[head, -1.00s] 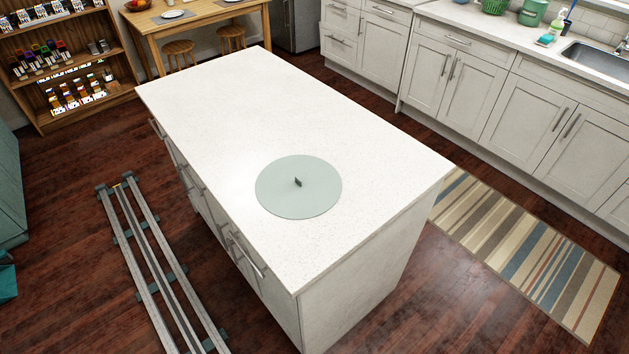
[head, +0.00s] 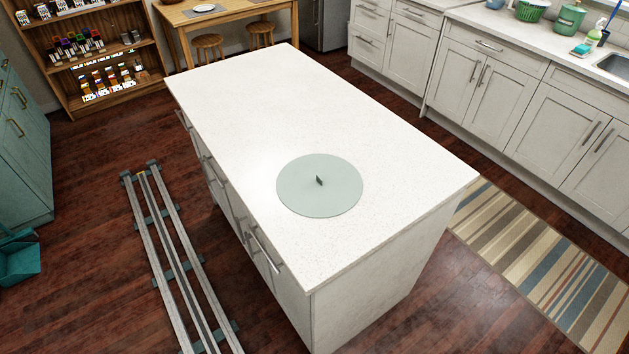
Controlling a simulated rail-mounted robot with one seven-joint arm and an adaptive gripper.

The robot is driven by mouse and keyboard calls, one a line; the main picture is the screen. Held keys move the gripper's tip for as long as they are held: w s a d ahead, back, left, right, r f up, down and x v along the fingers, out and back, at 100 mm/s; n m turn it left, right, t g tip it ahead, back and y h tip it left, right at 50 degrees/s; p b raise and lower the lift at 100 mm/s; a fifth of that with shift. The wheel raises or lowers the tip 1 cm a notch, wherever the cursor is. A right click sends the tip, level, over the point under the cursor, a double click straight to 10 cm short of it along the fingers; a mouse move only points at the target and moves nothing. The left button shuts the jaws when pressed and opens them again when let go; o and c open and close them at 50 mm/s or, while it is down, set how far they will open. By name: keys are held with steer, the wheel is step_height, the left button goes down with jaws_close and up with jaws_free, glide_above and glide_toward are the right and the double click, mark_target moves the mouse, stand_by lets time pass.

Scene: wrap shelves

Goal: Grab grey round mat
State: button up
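The grey round mat (head: 300,196) lies flat on the white top of the kitchen island (head: 240,105), toward its near end. It is pale grey-green, with a small dark upright tab (head: 319,180) at its middle. Nothing else stands on the island top. My gripper is not in the head view, so its state and its place relative to the mat do not show.
Floor rails (head: 178,262) run along the island's left side. A striped rug (head: 545,262) lies to the right, before white cabinets (head: 500,90). A wooden shelf (head: 100,55) and a table (head: 225,14) stand behind. A teal cabinet (head: 22,150) is at left.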

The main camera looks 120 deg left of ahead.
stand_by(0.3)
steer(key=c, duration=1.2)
